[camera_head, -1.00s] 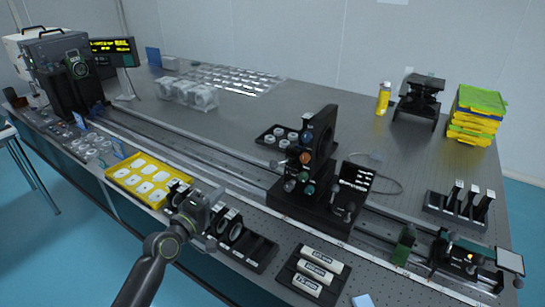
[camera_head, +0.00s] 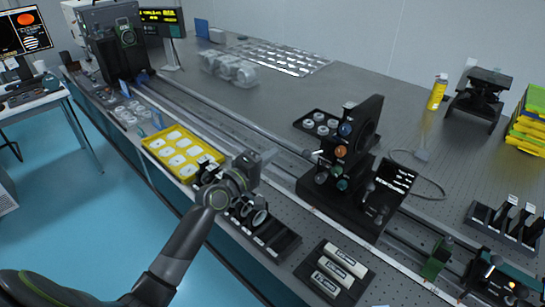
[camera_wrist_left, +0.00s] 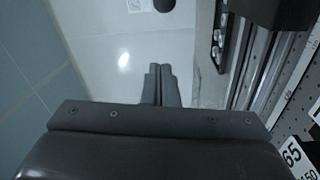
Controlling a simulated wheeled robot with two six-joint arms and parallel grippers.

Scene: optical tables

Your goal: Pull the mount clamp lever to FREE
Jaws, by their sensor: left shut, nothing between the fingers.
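The black optical mount (camera_head: 345,165) with blue, orange and green knobs stands on the rail at the middle right of the head view. A thin rod with a pale tip (camera_head: 311,152) sticks out from its left side; I cannot tell whether this is the clamp lever, and no FREE label is readable. My left gripper (camera_head: 266,157) is left of the mount, apart from it, above the front rack of optics. In the wrist view its two fingers (camera_wrist_left: 158,72) are together with nothing between them. My right gripper is not in view.
A black rack of round optics (camera_head: 262,228) lies below my left gripper. A yellow tray (camera_head: 181,153) is to its left, and a holder with white labelled cylinders (camera_head: 333,273) is nearer the front. The long rail (camera_head: 232,118) runs behind. Small parts sit in a black tray (camera_head: 318,126) behind the mount.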

